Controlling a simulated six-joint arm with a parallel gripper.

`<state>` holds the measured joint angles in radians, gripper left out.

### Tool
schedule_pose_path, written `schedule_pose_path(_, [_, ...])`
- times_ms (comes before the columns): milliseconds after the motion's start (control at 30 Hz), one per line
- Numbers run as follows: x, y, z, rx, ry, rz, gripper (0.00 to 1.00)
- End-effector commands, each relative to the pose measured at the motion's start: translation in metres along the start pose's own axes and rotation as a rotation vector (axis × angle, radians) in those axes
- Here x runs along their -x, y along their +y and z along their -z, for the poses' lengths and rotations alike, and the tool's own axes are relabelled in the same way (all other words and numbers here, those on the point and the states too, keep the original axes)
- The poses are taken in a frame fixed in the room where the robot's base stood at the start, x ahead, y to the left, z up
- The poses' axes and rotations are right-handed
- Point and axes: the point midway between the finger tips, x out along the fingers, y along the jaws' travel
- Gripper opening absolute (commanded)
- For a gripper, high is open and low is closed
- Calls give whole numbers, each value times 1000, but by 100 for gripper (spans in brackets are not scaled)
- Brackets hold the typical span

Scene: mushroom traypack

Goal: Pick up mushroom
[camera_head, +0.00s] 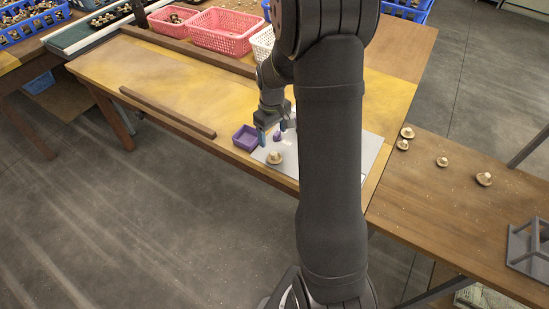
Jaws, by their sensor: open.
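My gripper (273,127) is open and points down over the grey board on the wooden table. A pale brown mushroom (275,157) sits on the board just in front of the gripper, apart from the fingers. A small purple tray (245,138) stands left of the gripper at the board's edge. Several more mushrooms, one of them at the far right (484,179), lie on the right side table. My arm hides part of the board.
The grey board (370,150) lies on the wooden table. Pink baskets (222,31) and a white basket (263,44) stand at the back. A wooden strip (167,112) runs along the left front edge. A grey frame (530,247) stands at the lower right. The table's left middle is clear.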

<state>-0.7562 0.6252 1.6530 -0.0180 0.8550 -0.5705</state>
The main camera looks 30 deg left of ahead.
Motion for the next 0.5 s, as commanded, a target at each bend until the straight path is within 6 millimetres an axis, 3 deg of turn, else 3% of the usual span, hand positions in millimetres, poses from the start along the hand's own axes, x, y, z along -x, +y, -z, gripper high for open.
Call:
schedule_pose_path(200, [-43,0,0,1,-2,1,72])
schedule_pose_path(500, [-66,1,-1,1,-1,0,72])
